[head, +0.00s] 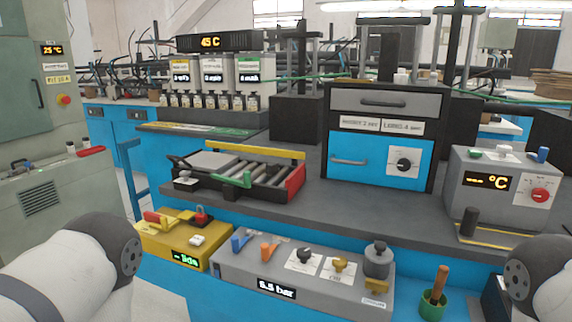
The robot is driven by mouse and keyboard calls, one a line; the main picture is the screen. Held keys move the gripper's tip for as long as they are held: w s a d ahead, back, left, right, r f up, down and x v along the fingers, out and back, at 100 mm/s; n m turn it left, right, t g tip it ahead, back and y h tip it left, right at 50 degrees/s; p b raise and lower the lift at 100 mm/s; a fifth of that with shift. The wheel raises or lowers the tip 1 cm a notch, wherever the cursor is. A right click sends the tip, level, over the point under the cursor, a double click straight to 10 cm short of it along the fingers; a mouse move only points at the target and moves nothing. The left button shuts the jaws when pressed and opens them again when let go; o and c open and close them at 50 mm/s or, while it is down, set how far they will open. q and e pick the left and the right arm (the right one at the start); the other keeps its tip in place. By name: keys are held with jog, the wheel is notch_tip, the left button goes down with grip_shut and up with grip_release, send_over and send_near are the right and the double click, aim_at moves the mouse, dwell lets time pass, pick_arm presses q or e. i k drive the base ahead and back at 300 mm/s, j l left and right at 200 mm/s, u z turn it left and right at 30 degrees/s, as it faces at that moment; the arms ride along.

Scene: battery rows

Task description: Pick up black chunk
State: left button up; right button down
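A short black upright piece (469,222) stands on the grey bench at the right, in front of the grey temperature box. It is near a yellow-edged mark on the bench. It is the only loose black piece I can make out, but I cannot be sure it is the black chunk. My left arm comes in at the lower left and my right arm at the lower right. Neither gripper shows, so both are outside the picture.
The grey temperature box (503,187) stands behind the black piece. A blue oven (375,178) and a roller conveyor (240,172) sit on the bench. A grey control panel (330,292) and a green cup (431,306) with a brown handle are in front. Bare bench lies before the oven.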

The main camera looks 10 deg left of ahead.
aim_at(272, 168)
jog(key=i+j+z, duration=0.15)
jog(key=j+z, duration=0.25)
jog(key=j, duration=0.3)
jog(key=j+z, duration=0.35)
jog(key=j, duration=0.3)
jog(key=j+z, duration=0.4)
jog(key=j, duration=0.3)
jog(key=k+j+z, duration=0.2)
jog(key=j+z, duration=0.15)
jog(key=j, duration=0.3)
